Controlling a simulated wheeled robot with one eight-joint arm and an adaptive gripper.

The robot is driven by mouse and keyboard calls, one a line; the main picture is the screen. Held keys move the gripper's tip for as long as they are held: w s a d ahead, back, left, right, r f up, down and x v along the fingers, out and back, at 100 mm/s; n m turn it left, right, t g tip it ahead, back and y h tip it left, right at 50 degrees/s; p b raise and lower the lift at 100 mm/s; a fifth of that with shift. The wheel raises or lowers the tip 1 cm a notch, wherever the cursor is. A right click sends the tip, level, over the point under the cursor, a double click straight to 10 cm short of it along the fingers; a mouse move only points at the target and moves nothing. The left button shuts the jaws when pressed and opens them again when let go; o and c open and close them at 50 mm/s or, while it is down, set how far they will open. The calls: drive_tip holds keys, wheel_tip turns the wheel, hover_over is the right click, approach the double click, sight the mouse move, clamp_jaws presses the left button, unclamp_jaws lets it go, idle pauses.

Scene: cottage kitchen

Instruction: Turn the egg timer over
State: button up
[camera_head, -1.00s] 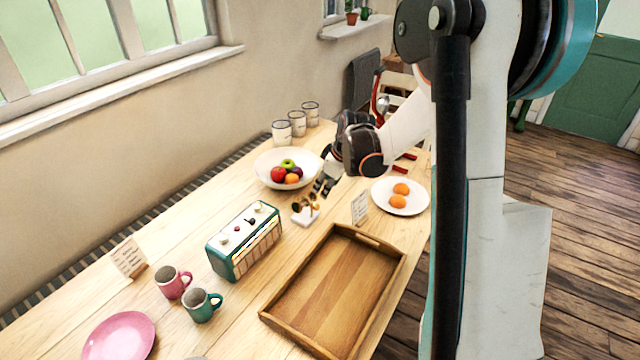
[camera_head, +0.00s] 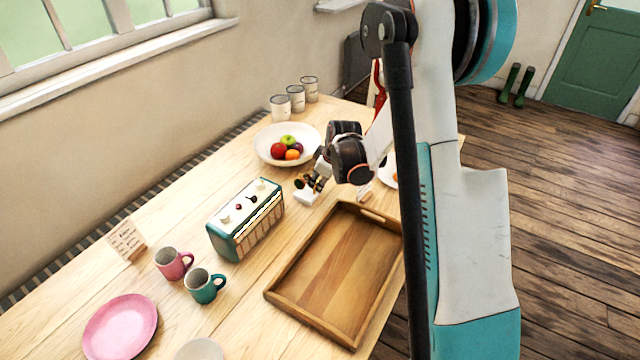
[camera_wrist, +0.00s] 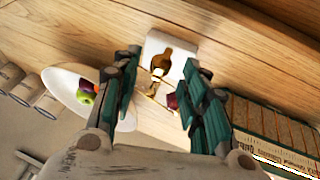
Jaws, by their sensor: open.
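The egg timer is a small gold-brown piece (camera_head: 300,184) on a white block (camera_head: 305,198), just beyond the wooden tray. In the wrist view the gold piece (camera_wrist: 161,62) lies between my fingers, with the white block (camera_wrist: 176,45) behind it. My gripper (camera_head: 314,182) is down at the timer and partly covers it in the head view. In the wrist view my gripper (camera_wrist: 160,62) is open, one finger on each side. I cannot tell whether a finger touches the timer. A small dark red part (camera_wrist: 172,101) shows beside the right finger.
A fruit bowl (camera_head: 262,152) stands behind the timer. The teal toaster-like box (camera_head: 226,238) is to its left, and the tray (camera_head: 280,301) in front. Two mugs, a pink plate (camera_head: 120,326) and a card stand further left. Several canisters line the wall.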

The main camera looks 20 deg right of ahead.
drive_tip(key=shift+x, duration=0.8)
drive_tip(key=shift+c, duration=0.5)
clamp_jaws()
drive_tip(key=shift+d, duration=0.1)
drive_tip(key=shift+w+d+m+g+y, duration=0.15)
drive_tip(key=shift+g+y, duration=0.25)
drive_tip(key=shift+y, duration=0.2)
drive_tip(key=shift+w+d+m+g+y, duration=0.15)
drive_tip(key=shift+g+y, duration=0.25)
drive_tip(key=shift+y, duration=0.2)
drive_tip(key=shift+d+m+g+y+b, duration=0.15)
drive_tip(key=shift+m+g+y+b, duration=0.2)
drive_tip(key=shift+g+y, duration=0.6)
drive_tip(key=shift+y, duration=0.25)
